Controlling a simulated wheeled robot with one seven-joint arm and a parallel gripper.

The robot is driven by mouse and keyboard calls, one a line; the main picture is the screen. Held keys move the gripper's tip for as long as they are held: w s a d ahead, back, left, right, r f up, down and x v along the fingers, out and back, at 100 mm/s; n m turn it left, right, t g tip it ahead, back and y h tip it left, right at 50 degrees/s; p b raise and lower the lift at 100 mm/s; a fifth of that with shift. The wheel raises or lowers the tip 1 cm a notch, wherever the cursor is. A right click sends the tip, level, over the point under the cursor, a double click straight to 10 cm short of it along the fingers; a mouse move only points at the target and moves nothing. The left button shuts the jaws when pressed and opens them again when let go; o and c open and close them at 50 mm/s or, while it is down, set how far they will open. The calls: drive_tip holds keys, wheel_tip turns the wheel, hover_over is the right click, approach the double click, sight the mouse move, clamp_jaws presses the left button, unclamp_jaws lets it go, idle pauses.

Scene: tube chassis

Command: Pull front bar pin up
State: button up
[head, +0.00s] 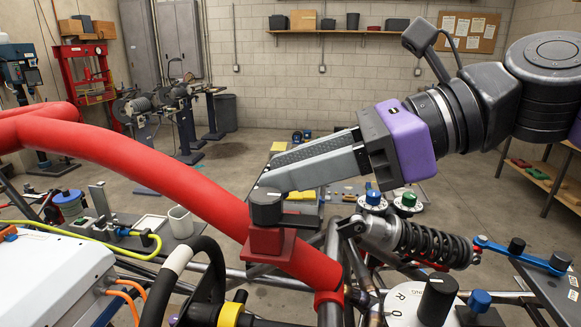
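The front bar pin (266,207) shows in the head view as a black round knob. It stands upright on a red block (266,245) fixed to the thick red bar (150,165). My gripper (268,173), with a purple body and grey fingers, reaches in from the upper right. Its fingers are apart, and the dark inner face of the far finger shows between them. The fingertips are right at the knob in the picture, just above and behind its top. I cannot tell whether they touch it. No object shows between the fingers.
A coil-over shock (430,243) lies to the right, with blue and green knobs (373,197) near its end. A white box (50,285) with cables and a black-and-white hoop (180,260) stand at the lower left. A black knob on a white dial (437,297) is at the lower right.

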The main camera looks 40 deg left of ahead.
drive_tip(key=b+v, duration=0.1)
drive_tip(key=v, duration=0.6)
drive_tip(key=shift+w+d+r, duration=0.15)
drive_tip(key=shift+w+d, duration=0.1)
